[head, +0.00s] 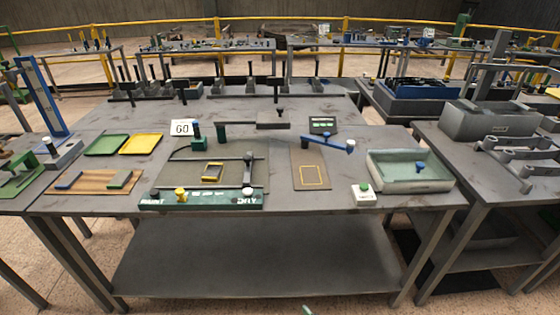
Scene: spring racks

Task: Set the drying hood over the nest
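A small yellow-rimmed dark frame (212,172), which looks like the nest, sits on a dull green plate (257,178) at the middle of the table. A green strip with white lettering, PAINT at its left and DRY at its right, runs along the plate's front.
The grey table (240,114) also holds a green tray (107,145), a yellow tray (140,144), a brown pad with a yellow outline (312,176), a blue lever (328,143) and a white button box (364,194). Upright posts stand behind. Other benches flank it.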

